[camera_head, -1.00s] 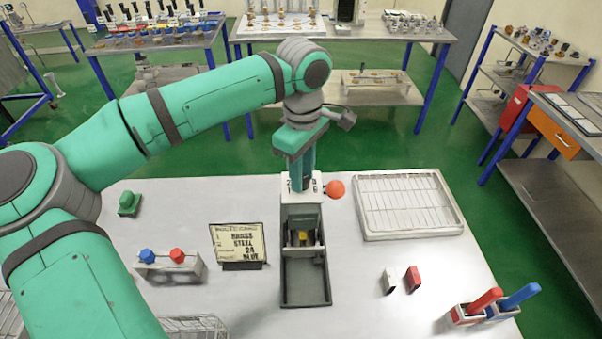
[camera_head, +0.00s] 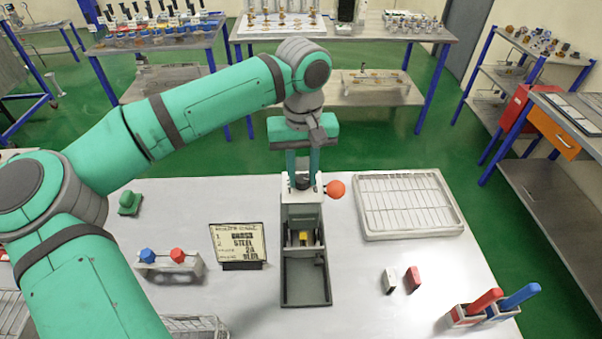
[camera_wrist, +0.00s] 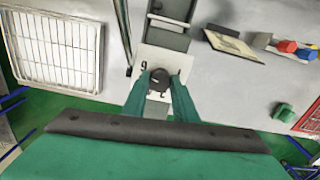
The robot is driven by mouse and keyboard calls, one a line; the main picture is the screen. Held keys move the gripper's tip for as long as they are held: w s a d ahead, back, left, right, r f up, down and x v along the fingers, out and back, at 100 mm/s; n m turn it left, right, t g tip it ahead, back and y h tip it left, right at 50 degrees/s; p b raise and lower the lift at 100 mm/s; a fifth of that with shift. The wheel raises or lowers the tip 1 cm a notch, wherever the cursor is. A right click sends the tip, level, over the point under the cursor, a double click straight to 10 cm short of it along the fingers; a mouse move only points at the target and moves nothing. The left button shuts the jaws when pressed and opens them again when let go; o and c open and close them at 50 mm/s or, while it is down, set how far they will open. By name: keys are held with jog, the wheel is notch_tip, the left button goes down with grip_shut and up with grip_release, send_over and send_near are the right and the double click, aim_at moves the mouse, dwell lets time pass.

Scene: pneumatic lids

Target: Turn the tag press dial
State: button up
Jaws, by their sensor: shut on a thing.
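The tag press (camera_head: 303,214) is a pale upright housing with a dark open tray in front and a small yellow piece inside. An orange-red ball (camera_head: 335,189) sticks out at its right side. The dark round dial (camera_wrist: 159,78) is on top of the press; the numbers 9 and 2 show beside it in the wrist view. My gripper (camera_head: 303,182) points straight down over the press top. Its two green fingers (camera_wrist: 160,82) are shut on the dial from both sides. In the head view the fingers partly cover the dial.
A wire rack tray (camera_head: 405,204) lies right of the press. A printed sign (camera_head: 238,243) and a stand with blue and red knobs (camera_head: 168,262) are to its left. A black-and-white block (camera_head: 389,281), a red block (camera_head: 412,279) and red and blue handled holders (camera_head: 485,310) are at front right.

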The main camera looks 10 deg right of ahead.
aim_at(301, 178)
jog(key=shift+w+r+m, duration=0.1)
jog(key=shift+w+m, duration=0.1)
jog(key=shift+m, duration=0.3)
jog(key=o, duration=1)
jog(key=shift+o, duration=0.2)
jog(key=shift+a, duration=0.1)
notch_tip(301, 178, up, 11)
jog(key=shift+f, duration=0.2)
